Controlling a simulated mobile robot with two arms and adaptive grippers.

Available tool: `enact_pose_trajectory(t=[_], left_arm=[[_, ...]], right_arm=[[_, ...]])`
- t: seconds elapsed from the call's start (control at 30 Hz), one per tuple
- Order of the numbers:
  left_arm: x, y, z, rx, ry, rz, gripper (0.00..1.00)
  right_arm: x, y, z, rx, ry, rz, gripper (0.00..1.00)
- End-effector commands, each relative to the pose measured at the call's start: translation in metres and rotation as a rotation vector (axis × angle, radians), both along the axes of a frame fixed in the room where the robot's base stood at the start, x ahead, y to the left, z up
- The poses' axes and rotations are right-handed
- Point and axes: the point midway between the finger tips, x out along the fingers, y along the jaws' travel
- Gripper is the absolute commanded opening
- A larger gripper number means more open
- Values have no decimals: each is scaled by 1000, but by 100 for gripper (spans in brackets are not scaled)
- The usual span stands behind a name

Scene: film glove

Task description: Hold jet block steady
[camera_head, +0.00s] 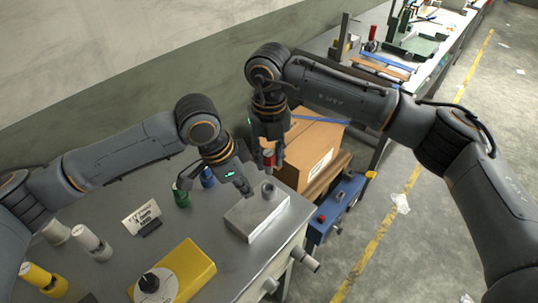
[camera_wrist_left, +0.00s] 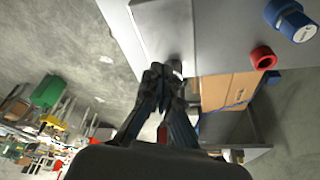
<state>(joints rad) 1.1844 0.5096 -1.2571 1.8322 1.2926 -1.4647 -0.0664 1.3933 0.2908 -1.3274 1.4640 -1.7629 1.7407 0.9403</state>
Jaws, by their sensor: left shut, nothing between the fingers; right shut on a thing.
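My right gripper (camera_head: 270,165) points down at the table's back edge, shut on what looks like a red cylinder (camera_head: 268,157), mostly hidden by the fingers.
Green (camera_head: 182,197) and blue (camera_head: 208,178) bottles stand left of my left gripper. A sign card (camera_head: 142,217), a yellow box with a black knob (camera_head: 185,270) and grey cylinders occupy the table's left and front. A cardboard box (camera_head: 312,145) stands beyond the table's edge.

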Motion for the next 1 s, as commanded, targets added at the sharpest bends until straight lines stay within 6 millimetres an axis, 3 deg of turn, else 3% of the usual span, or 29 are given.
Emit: enact_pose_trajectory(t=[0.27, 0.7, 1.0], left_arm=[[0, 1, 5, 0, -1, 0, 0], [-4, 19, 64, -1, -1, 0, 0], [-6, 23, 77, 0, 1, 0, 0]], right_arm=[[0, 0, 0, 0, 0, 0, 0], [0, 0, 0, 0, 0, 0, 0], [0, 0, 0, 0, 0, 0, 0]])
